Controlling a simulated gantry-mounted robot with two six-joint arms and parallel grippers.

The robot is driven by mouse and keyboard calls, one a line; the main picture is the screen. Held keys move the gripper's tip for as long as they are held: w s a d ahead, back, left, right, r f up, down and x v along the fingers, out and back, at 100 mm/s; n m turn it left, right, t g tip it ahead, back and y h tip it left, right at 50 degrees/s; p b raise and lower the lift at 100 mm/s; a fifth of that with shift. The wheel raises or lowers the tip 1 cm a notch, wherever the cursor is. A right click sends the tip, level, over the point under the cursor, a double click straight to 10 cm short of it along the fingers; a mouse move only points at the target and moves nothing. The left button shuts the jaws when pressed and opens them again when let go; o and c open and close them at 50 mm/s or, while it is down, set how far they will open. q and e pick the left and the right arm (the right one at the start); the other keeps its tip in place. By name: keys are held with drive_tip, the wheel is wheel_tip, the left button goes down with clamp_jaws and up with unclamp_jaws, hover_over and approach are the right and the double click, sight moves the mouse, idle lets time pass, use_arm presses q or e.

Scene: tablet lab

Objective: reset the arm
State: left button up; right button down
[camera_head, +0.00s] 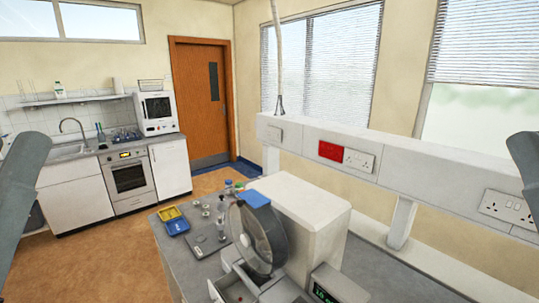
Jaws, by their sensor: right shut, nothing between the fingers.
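A grey part of my right arm and gripper (526,160) shows at the right edge of the head view. It is cut off by the frame, and its fingertips cannot be made out clearly. The right gripper is shut and empty, apart from the bench and everything on it. A grey link of my left arm comes in at the left edge. My left gripper itself is not in view.
A grey bench (170,248) holds a round dark machine (262,238), a white box-shaped unit (308,205), a green-lit display (325,293), yellow (169,213) and blue (177,227) trays, and several small vessels. A white socket rail (400,175) runs behind. The floor at left is clear.

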wheel_tip(320, 180, up, 23)
drive_tip(key=p, duration=1.9)
drive_tip(key=shift+r+p, duration=0.15)
drive_tip(key=shift+p, duration=0.15)
